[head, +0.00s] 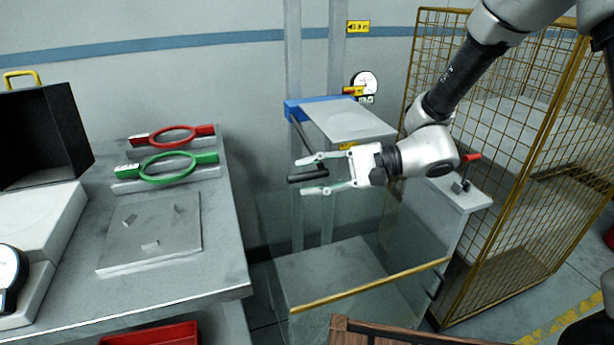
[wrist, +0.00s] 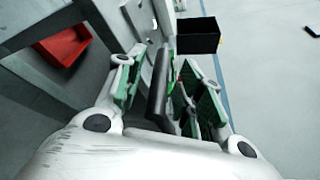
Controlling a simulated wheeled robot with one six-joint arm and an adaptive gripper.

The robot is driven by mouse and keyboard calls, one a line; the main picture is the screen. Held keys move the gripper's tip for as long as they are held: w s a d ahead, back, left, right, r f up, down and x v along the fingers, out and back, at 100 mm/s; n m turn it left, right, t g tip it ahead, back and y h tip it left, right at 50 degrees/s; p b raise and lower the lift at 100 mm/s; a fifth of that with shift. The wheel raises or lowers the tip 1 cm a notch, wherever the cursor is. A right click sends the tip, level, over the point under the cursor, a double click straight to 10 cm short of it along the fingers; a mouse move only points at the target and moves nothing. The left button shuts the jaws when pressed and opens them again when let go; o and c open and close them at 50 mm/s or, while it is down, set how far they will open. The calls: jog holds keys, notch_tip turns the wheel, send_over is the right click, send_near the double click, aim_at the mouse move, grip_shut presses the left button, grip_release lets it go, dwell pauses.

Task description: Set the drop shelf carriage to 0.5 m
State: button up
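The drop shelf carriage is a grey plate (head: 350,121) with a blue bracket (head: 293,110) on two upright rails (head: 293,55). A thin dark bar (head: 301,134) slopes down from the bracket toward my gripper. My gripper (head: 318,174) is in front of and below the plate, its fingers spread above and below a black handle (head: 302,177). The wrist view also shows the black handle (wrist: 158,85) between the open fingers, with gaps on both sides. Whether handle and bar join is hidden by a finger. A yellow label at the top (head: 357,27) seems to read 0.9 m; a lower one (head: 348,146) is unreadable.
A round dial (head: 365,83) is on the wall behind the plate. A clear-walled bin with a yellow front edge (head: 370,285) stands below. A yellow mesh cage (head: 560,150) is at right. A grey bench (head: 225,240) with red and green ring tools is at left.

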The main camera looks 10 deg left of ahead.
jog(key=shift+s+a+f, duration=0.15)
jog(key=shift+a, duration=0.45)
jog(key=shift+c, duration=0.4)
grip_shut()
notch_tip(320, 180, down, 20)
